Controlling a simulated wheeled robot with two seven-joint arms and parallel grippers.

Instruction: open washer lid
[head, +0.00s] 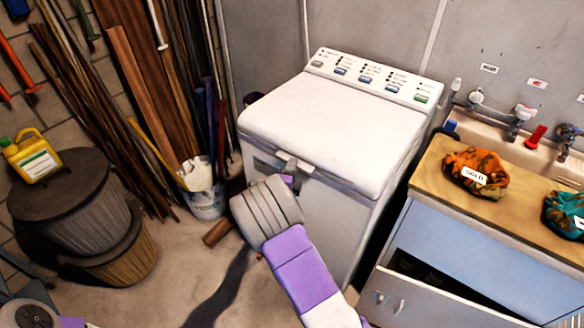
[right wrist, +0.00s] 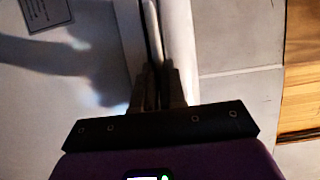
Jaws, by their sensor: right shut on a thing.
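The white washer (head: 340,215) stands against the back wall in the head view. Its lid (head: 325,130) lies down flat over the top, with a small handle (head: 293,161) at its front edge. My right gripper (head: 287,179) is at this handle, partly hidden behind my own wrist. In the right wrist view my right gripper's fingers (right wrist: 158,88) are close together on a thin pale edge (right wrist: 153,35), which seems to be the lid's handle. The exact contact is hard to see. My left gripper is not in view; only part of my left arm shows at bottom left.
A control panel (head: 370,77) runs along the washer's back. A wooden-topped cabinet (head: 450,215) with an open lower front (head: 430,300) stands close on the right. A white bucket (head: 205,203), long boards and a lidded bin (head: 65,195) stand on the left.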

